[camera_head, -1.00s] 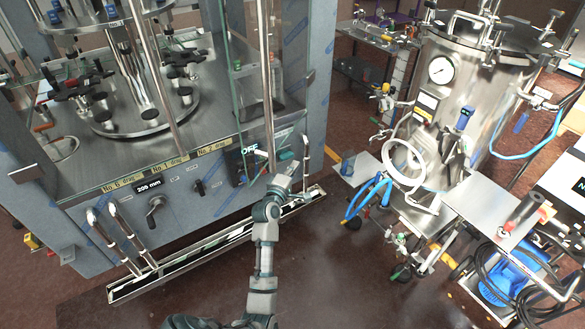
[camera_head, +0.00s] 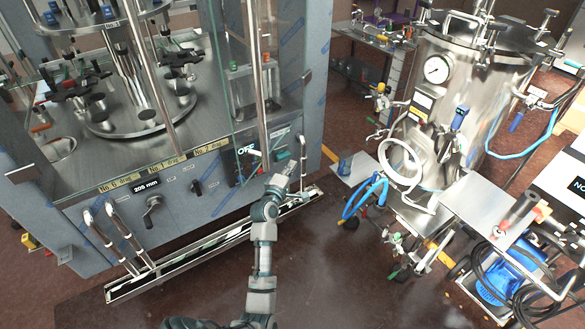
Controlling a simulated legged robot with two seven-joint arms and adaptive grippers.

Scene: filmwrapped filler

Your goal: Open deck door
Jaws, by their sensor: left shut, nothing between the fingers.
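The tall machine's glazed front (camera_head: 228,90) shows clear panes above its deck. Vertical metal bars (camera_head: 257,85) stand along the front; which of them belongs to the deck door I cannot tell. No clear gap shows at the front, but the clear panes make this hard to judge. My left gripper (camera_head: 286,171) is shut and empty. It is in front of the machine's lower front panel, near a dark teal knob (camera_head: 281,156) and the switch with the OFF label (camera_head: 244,150). I cannot tell whether it touches anything. My right gripper is out of view.
A low metal rail (camera_head: 190,257) runs along the machine's foot. A crank (camera_head: 152,205) and bent metal handles (camera_head: 303,160) stick out of the panel. A steel vessel (camera_head: 455,95) with hoses and a cart stands at right.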

